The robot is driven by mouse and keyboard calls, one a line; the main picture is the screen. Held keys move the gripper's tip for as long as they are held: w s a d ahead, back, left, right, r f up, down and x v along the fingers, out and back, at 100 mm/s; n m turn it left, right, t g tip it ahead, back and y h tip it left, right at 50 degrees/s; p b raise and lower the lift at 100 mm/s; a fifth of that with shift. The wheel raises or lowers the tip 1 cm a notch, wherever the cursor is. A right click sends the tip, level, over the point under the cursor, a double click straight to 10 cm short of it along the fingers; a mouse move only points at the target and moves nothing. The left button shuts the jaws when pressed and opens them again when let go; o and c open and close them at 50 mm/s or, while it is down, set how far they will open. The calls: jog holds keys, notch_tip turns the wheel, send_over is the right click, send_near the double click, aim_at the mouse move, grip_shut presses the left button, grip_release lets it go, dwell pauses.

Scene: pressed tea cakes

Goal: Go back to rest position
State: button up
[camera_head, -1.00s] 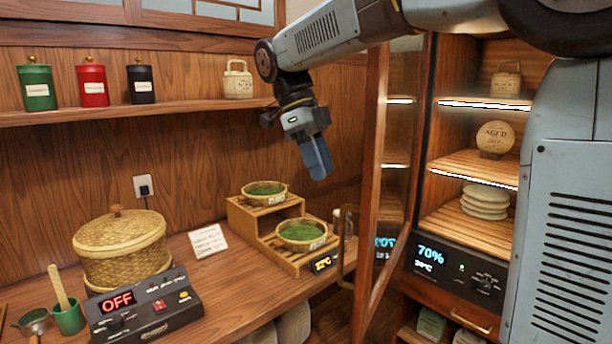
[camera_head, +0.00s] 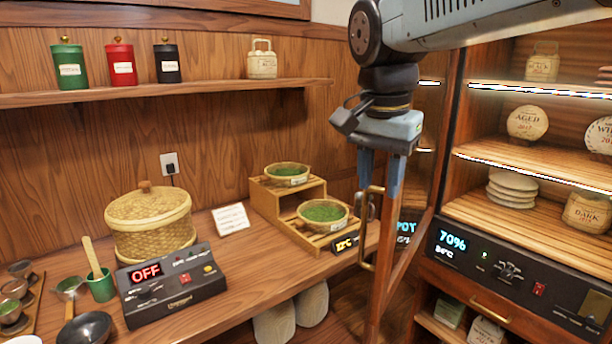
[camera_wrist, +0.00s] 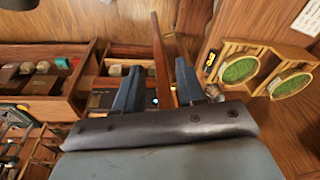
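My gripper (camera_head: 381,176) hangs from my arm with its two blue fingers pointing down, in front of the open cabinet door. The fingers are apart with nothing held between them. In the wrist view the gripper (camera_wrist: 158,85) also shows two separated fingers, and the narrow edge of the wooden door (camera_wrist: 161,60) appears between and beyond them. I cannot tell how close the fingers are to the door.
The open glass door (camera_head: 398,270) juts out from the lit cabinet (camera_head: 475,205) holding tea cakes. A stepped wooden stand (camera_head: 265,205) with two green-filled baskets, a steamer (camera_head: 150,225) and a control box (camera_head: 172,290) reading OFF stand on the counter at left.

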jog(key=s+d+f+n+t, duration=0.3)
jog(key=d+f+n, duration=0.4)
jog(key=d, duration=0.5)
jog(key=shift+s+f+t+y, duration=0.3)
jog(key=shift+s+f+t, duration=0.1)
jog(key=shift+s+f, duration=0.3)
jog(key=shift+d+r, duration=0.1)
jog(key=shift+d, duration=0.05)
